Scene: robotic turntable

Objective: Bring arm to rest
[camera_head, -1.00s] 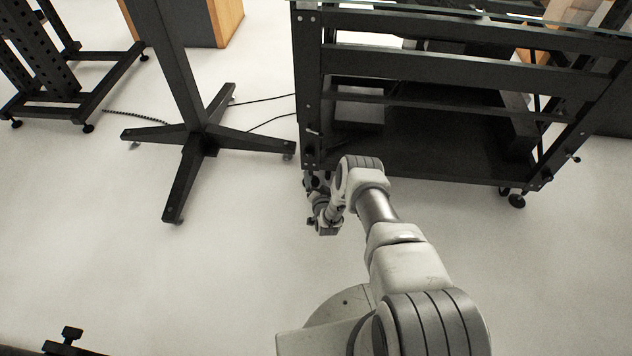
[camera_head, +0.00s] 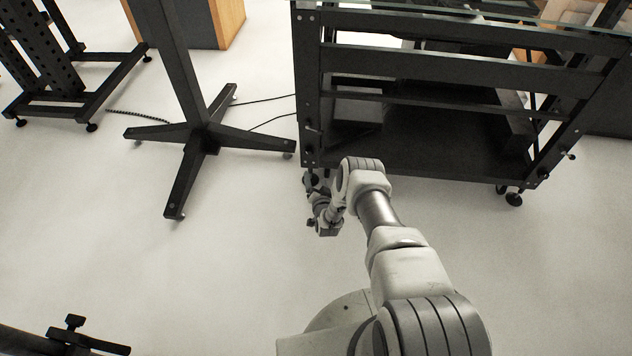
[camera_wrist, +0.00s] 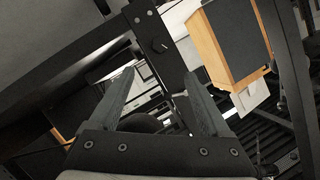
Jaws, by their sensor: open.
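In the wrist view my gripper (camera_wrist: 160,95) shows two grey fingers spread apart with nothing between them. A dark post of the black rack and a slanting dark bar show beyond the fingers. In the head view my arm reaches from the bottom right up to the near left corner of the black wheeled rack (camera_head: 430,62). The end of the arm is folded back at that corner, and the fingers cannot be made out there.
A black stand (camera_head: 205,135) with a crossed foot is left of the rack. A perforated black frame (camera_head: 52,92) stands at the far left. Dark cables run across the floor between stand and rack. A wood-sided box (camera_head: 228,20) is behind. Pale floor (camera_head: 215,270) is clear left of my arm.

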